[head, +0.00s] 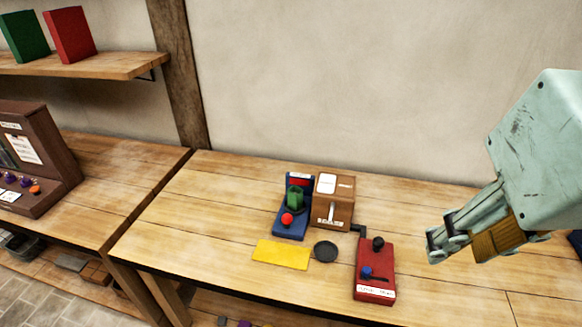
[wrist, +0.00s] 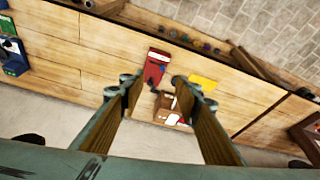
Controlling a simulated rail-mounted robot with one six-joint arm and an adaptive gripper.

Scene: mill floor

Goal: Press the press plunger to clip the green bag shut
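A small green bag (head: 295,197) stands on a blue stand (head: 290,234) in the middle of the table. A red ball knob (head: 287,219) sits at the stand's front. To the right lies a red unit (head: 376,270) with a black knob (head: 378,242) and a small blue lever; it also shows in the wrist view (wrist: 154,68). I cannot tell for certain which knob is the press plunger. My gripper (head: 438,244) is open and empty, above the table to the right of the red unit. In the wrist view the fingers (wrist: 155,83) are wide apart; the green bag is not visible there.
A brown box (head: 345,215) with a lever stands right beside the blue stand. A yellow mat (head: 281,255) and a dark disc (head: 326,251) lie in front. A brown console (head: 45,165) stands on the left table. The table's left part is clear.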

